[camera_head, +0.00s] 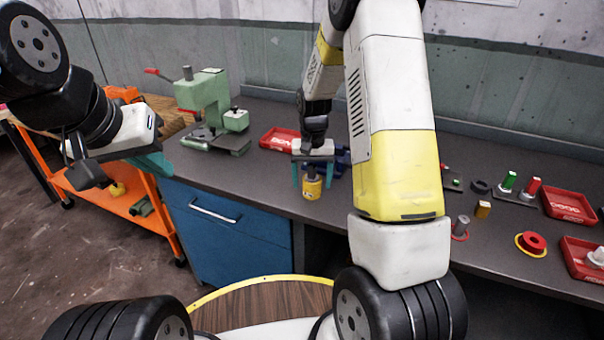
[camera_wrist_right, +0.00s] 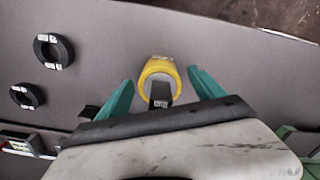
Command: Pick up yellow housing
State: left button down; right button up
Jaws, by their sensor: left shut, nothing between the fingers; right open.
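The yellow housing (camera_head: 312,187) stands on the grey workbench, near its front edge, in the head view. In the right wrist view it is a yellow ring-shaped body (camera_wrist_right: 150,68) with a dark piece at its near side. My right gripper (camera_head: 312,180) is open over the housing, with one teal finger on each side of it. The wrist view shows gaps between the housing and both fingers of the right gripper (camera_wrist_right: 160,76). My left gripper (camera_head: 160,165) is shut and empty, off the bench at the left, above the orange cart.
Two black rings (camera_wrist_right: 53,51) lie on the bench in the wrist view. A green press (camera_head: 205,100) and a red tray (camera_head: 280,139) stand on the bench. Small parts and red trays (camera_head: 568,206) fill the right side. An orange cart (camera_head: 115,205) stands left.

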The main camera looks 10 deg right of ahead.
jog(key=shift+f, duration=0.4)
jog(key=shift+c, duration=0.2)
jog(key=c, duration=1.4)
grip_shut()
jog(key=shift+r, duration=0.2)
